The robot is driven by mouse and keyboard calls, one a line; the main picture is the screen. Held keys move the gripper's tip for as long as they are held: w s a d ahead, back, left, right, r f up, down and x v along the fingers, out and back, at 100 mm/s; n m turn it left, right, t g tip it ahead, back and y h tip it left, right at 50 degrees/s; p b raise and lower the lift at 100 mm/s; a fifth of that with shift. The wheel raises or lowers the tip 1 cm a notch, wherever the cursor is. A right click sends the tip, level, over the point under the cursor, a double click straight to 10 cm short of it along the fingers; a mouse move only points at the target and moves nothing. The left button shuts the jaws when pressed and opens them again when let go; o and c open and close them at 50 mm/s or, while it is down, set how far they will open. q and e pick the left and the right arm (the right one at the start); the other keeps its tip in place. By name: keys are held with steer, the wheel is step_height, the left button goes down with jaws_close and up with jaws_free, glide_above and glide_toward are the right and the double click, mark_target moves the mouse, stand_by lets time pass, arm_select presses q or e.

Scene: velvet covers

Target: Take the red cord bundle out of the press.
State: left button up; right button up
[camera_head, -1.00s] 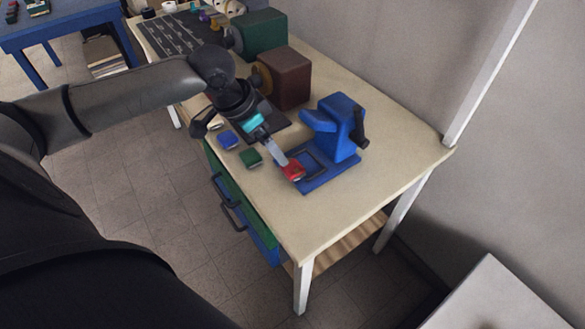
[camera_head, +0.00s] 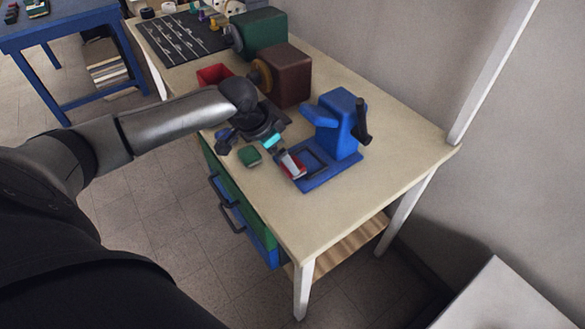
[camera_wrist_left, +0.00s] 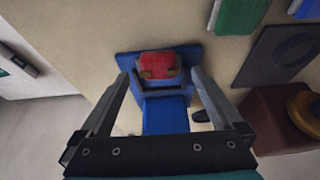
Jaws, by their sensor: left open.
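The red cord bundle (camera_head: 299,172) lies on the front end of the blue press (camera_head: 334,122), on its low base plate. In the left wrist view the bundle (camera_wrist_left: 158,64) sits on the blue plate of the press (camera_wrist_left: 165,115). My left gripper (camera_head: 287,160) is just above the bundle and partly covers it in the head view. In the wrist view my left gripper (camera_wrist_left: 160,76) is open, with one finger on each side of the bundle and press and visible gaps. I cannot tell its exact height above the bundle. My right gripper is not in view.
A green pad (camera_head: 249,156) lies left of the press. A brown block machine (camera_head: 286,76) and a green one (camera_head: 262,35) stand behind, with a red bin (camera_head: 214,75). The tabletop (camera_head: 340,210) in front of the press is clear.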

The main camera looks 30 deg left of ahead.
arm_select(q)
steer(key=x, duration=0.2)
steer(key=b+x, duration=0.1)
steer(key=shift+s+f, duration=0.1)
steer(key=shift+f, duration=0.35)
steer(key=c, duration=1.1)
steer(key=shift+r, duration=0.2)
